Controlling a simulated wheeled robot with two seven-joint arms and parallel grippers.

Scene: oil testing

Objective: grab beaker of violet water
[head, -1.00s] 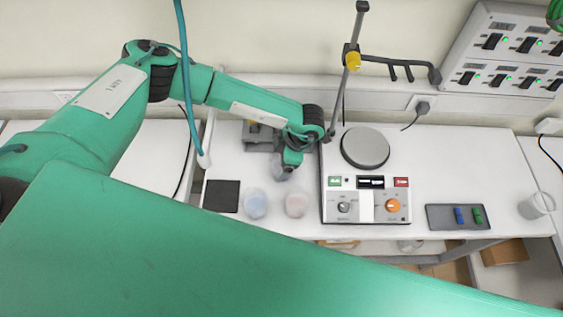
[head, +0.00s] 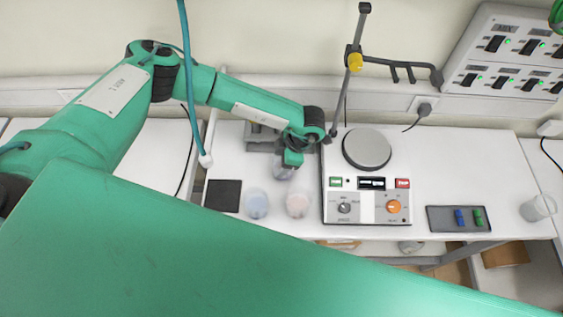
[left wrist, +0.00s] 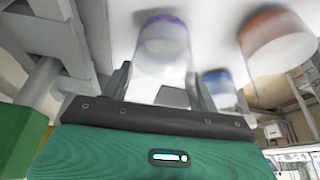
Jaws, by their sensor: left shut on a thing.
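My left gripper (head: 287,173) is shut on a clear beaker of violet water (left wrist: 163,48). In the left wrist view the beaker stands between the two fingers, with a violet band of liquid at its far end. In the head view the gripper and wrist hide most of this beaker (head: 283,173), and I cannot tell whether it touches the table. A beaker of blue water (head: 256,204) and a beaker of reddish water (head: 297,204) stand close by, nearer the front edge. They also show in the left wrist view, blue (left wrist: 218,88) and reddish-orange (left wrist: 277,42). My right gripper is not in view.
A stirrer with a round plate (head: 366,149) and a metal stand (head: 349,70) is just right of the gripper. A black square pad (head: 222,195) lies left. A dark tray (head: 439,218) and a mug (head: 538,207) are farther right. A grey fixture (head: 262,139) is behind.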

